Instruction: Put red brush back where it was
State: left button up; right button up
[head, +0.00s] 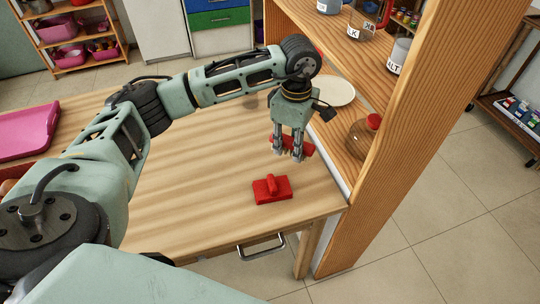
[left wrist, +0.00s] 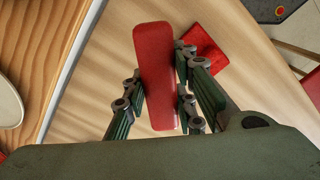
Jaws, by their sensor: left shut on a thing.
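My left gripper (head: 288,152) points down above the right end of the wooden table and is shut on the red brush (head: 305,147). In the left wrist view the brush (left wrist: 155,75) is a long, plain red block between the fingers. It is held above the tabletop, close to the shelf. A second red thing (head: 264,193), flat with a raised handle, lies on the table below and nearer to me. It also shows partly behind the fingers in the left wrist view (left wrist: 206,50). My right gripper is not in view.
The wooden shelf (head: 400,140) stands along the table's right side. Its lower board holds a white plate (head: 338,92) and a glass jar with a red lid (head: 361,138); labelled jars stand above. A pink tray (head: 25,133) lies at the far left. The table's middle is clear.

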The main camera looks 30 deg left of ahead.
pick_arm(q)
jog(key=p, duration=0.1)
send_over(261, 163)
notch_tip(261, 163, down, 5)
jog(key=shift+f, duration=0.15)
notch_tip(261, 163, down, 4)
jog(key=shift+r+p, duration=0.2)
jog(key=shift+p, duration=0.4)
jog(key=shift+a+f, duration=0.1)
jog(key=shift+f, duration=0.15)
jog(key=shift+f, duration=0.1)
jog(key=o, duration=0.6)
jog(key=shift+f, duration=0.1)
jog(key=o, duration=0.5)
